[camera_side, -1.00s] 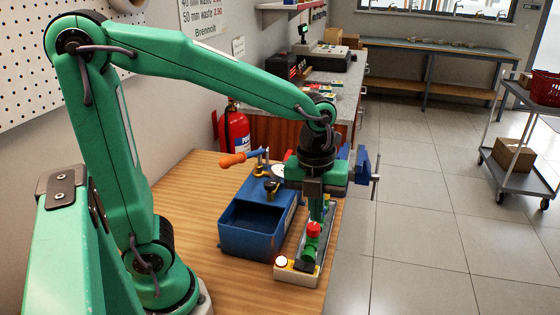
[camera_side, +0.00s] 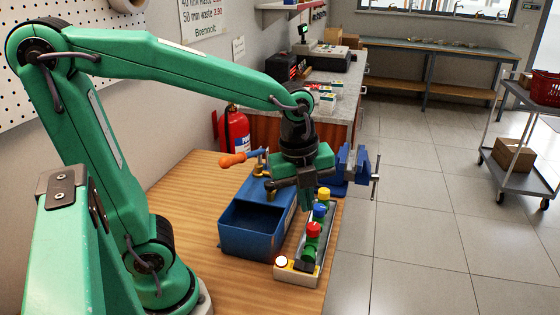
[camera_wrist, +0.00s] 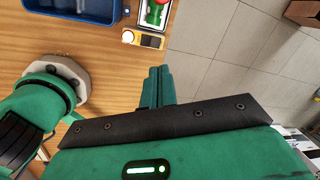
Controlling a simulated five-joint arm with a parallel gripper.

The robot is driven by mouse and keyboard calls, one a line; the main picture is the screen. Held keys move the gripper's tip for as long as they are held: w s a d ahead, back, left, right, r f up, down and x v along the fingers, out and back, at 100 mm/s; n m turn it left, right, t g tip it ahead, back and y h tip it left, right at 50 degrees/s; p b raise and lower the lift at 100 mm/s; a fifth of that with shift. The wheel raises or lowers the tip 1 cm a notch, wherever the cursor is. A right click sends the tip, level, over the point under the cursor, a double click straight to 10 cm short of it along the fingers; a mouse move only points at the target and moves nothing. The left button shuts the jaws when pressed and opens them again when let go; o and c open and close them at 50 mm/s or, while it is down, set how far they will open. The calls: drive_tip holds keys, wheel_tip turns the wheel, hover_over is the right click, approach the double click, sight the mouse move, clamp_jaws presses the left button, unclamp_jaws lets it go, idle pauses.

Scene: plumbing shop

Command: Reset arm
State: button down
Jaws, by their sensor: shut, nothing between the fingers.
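My gripper (camera_side: 305,205) hangs pointing down in the side view, just left of a row of green valves with a red cap (camera_side: 314,229), a blue cap (camera_side: 320,209) and a yellow cap (camera_side: 323,193). Its fingers are together and empty; they also show closed in the wrist view (camera_wrist: 157,85). From the side I cannot tell the gap between fingers and valves.
An open blue bin (camera_side: 249,245) stands left of the valve row. An orange-handled tool (camera_side: 233,160) lies behind it. A blue vise (camera_side: 350,168) is at the table's right edge. The wooden table (camera_side: 190,200) is clear on the left. A red fire extinguisher (camera_side: 233,132) stands behind.

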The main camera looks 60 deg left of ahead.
drive_tip(key=s+a+r+n+t, duration=0.1)
drive_tip(key=s+a+n+t, duration=0.1)
drive_tip(key=n, duration=0.8)
drive_tip(key=s+a+r+n+t, duration=0.1)
drive_tip(key=s+n, duration=0.4)
drive_tip(key=n, duration=0.6)
drive_tip(key=shift+a+r+n+t, duration=0.3)
drive_tip(key=shift+a+r+t, duration=0.1)
drive_tip(key=shift+a+r, duration=0.25)
drive_tip(key=shift+a, duration=0.1)
